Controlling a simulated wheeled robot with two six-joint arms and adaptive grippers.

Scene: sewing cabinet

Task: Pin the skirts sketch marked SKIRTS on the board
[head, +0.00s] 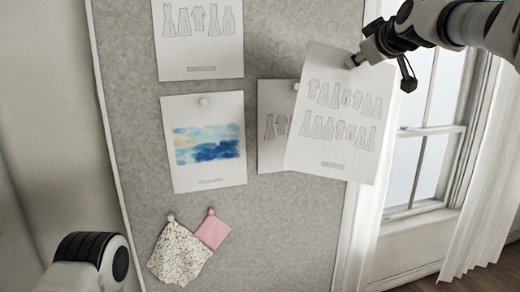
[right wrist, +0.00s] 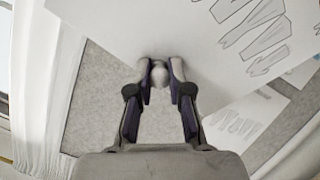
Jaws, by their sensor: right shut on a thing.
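The sheet shows two rows of outlined garments and a small label too small to read. It hangs slightly tilted in front of the grey board (head: 290,225), with its right part beyond the board's right edge. I cannot tell whether it touches the board. It partly covers another garment sheet (head: 270,130) behind it. My left gripper is out of view; only a left arm link shows at the lower left.
The board also holds a garment sheet (head: 200,50) at the top, a blue-and-yellow painting (head: 207,145), and two pinned swatches, floral (head: 178,255) and pink (head: 213,232). The board's lower right is bare. A window (head: 425,130) and white curtain (head: 490,190) stand to the right.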

